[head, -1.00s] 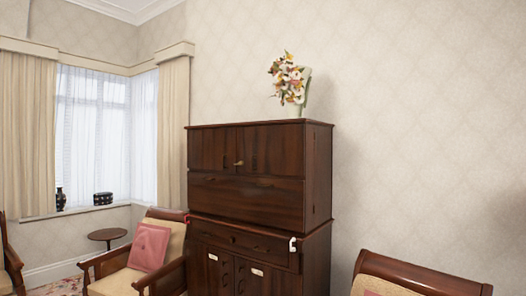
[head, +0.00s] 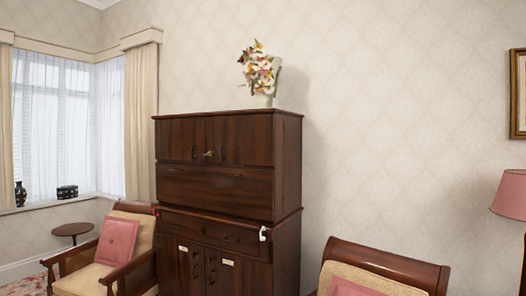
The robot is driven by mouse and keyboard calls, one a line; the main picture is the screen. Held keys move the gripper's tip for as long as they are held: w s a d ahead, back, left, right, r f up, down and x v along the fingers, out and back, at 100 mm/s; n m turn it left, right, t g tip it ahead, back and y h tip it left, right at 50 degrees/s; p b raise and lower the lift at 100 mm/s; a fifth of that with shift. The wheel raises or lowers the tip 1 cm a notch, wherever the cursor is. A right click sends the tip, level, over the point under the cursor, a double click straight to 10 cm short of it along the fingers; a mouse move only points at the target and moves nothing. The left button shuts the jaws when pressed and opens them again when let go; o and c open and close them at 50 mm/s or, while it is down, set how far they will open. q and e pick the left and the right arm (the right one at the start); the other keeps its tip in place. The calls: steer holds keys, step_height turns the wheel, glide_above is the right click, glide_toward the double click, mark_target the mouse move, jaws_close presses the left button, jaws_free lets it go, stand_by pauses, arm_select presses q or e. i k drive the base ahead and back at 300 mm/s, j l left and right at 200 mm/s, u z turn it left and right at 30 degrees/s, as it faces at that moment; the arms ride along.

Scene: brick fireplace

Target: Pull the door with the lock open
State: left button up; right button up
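A tall dark wooden cabinet (head: 215,187) stands against the wall in the middle of the head view. Its upper part has two small doors, a left door (head: 180,140) and a right door (head: 245,142), both shut. A small brass-coloured lock or key (head: 208,154) sits near the seam between them, with a dark handle on each door. Below are a wide panel, a drawer and two lower doors (head: 202,266) with pale labels. The lower doors look shut; their bottoms are cut off. Neither of my grippers shows.
A wooden armchair with a pink cushion (head: 117,241) stands close to the cabinet's left front. Another chair (head: 380,268) is at the lower right. A flower vase (head: 262,75) stands on top. A white hook-like object (head: 263,233) is at the cabinet's right edge. A pink lamp (head: 510,195) is far right.

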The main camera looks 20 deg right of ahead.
mark_target(247, 139)
steer(key=i+z, duration=0.3)
steer(key=z, duration=0.15)
steer(key=i+j+z, duration=0.25)
steer(key=z, duration=0.15)
steer(key=i+j+z, duration=0.25)
steer(key=z, duration=0.2)
steer(key=i+j+z, duration=0.25)
steer(key=z, duration=0.15)
steer(key=j, duration=0.1)
